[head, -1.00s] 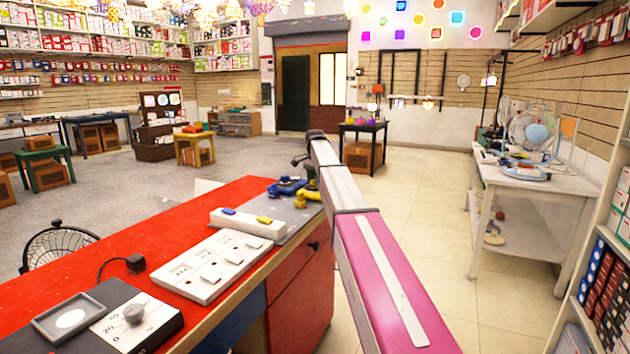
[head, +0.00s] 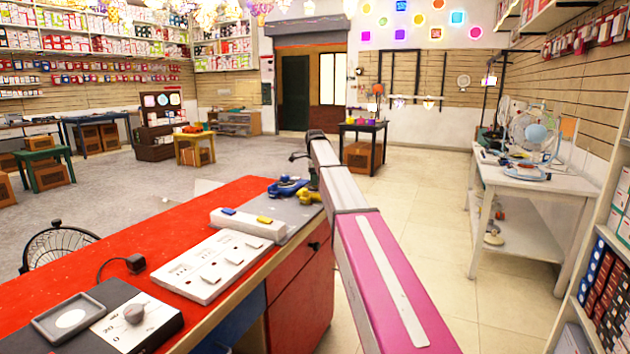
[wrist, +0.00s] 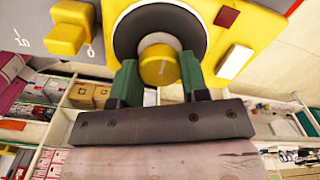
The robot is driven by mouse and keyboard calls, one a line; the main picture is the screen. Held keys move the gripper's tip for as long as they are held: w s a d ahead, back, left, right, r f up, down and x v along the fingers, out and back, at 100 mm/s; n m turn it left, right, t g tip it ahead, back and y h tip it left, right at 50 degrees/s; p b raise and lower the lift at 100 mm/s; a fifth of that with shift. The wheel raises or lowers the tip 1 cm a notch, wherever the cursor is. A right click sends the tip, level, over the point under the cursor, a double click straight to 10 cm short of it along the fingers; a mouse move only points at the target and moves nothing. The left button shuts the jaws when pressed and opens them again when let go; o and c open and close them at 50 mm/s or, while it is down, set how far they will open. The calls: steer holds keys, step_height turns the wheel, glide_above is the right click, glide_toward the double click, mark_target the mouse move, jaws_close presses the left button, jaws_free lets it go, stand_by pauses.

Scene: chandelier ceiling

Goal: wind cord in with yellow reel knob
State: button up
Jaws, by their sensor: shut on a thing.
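In the wrist view a round yellow knob (wrist: 158,66) sits in a dark ring on a yellow reel body (wrist: 242,22). My gripper (wrist: 160,78) has its two green fingers on either side of the knob and is shut on it. In the head view the yellow reel (head: 308,196) is small on the grey end of the red counter, partly hidden by my arm. The cord cannot be made out.
A blue device (head: 287,187) lies left of the reel on the counter (head: 130,232). A white switch box (head: 247,226) and a white panel (head: 210,267) stand nearer. A white table (head: 535,187) is at the right; the tiled floor between is clear.

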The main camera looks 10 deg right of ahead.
steer(key=shift+m, duration=0.3)
steer(key=o, duration=0.9)
step_height(320, 180, up, 11)
steer(key=shift+f, duration=0.1)
stand_by(0.5)
